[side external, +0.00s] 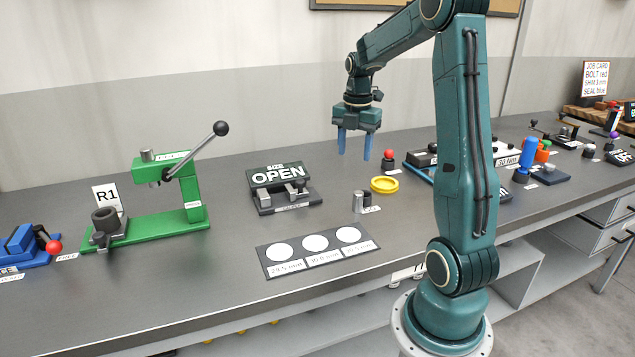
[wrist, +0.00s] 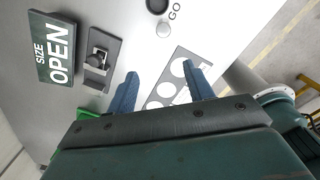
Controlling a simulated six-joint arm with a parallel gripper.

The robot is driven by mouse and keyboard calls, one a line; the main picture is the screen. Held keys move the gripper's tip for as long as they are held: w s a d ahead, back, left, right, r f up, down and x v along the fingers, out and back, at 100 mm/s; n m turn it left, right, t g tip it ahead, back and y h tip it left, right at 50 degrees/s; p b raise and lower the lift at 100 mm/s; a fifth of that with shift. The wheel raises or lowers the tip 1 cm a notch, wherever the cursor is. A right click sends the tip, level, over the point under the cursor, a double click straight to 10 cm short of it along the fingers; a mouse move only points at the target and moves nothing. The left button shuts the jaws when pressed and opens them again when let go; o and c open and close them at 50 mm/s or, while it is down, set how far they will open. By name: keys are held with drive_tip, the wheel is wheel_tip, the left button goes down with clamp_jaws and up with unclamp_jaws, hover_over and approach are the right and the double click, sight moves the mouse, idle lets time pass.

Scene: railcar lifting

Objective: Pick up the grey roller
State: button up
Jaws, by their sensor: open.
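A small grey roller (side external: 357,204) stands upright on the bench, close to a darker cylinder (side external: 367,198) with a small label in front. The roller also shows near the top middle of the wrist view (wrist: 163,30), beside the word GO and a dark round piece (wrist: 157,4). My gripper (side external: 354,154) hangs well above the bench, pointing down, with its blue fingers apart and nothing between them. In the wrist view, my gripper (wrist: 163,86) has its fingertips below the roller in the picture, clear of it.
A mat (side external: 265,262) with three white circles lies in front of the roller. A size gauge with an OPEN sign (side external: 277,175) stands left, and a yellow ring (side external: 384,185) lies right. A green press (side external: 195,195) is farther left.

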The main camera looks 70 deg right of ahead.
sight(359, 192)
drive_tip(key=d, duration=0.1)
drive_tip(key=s+d+f+n, duration=0.1)
drive_tip(key=shift+d+f, duration=0.25)
drive_tip(key=shift+d, duration=0.05)
drive_tip(key=shift+f, duration=0.1)
drive_tip(key=shift+f, duration=4.2)
drive_tip(key=shift+f, duration=2.6)
clamp_jaws()
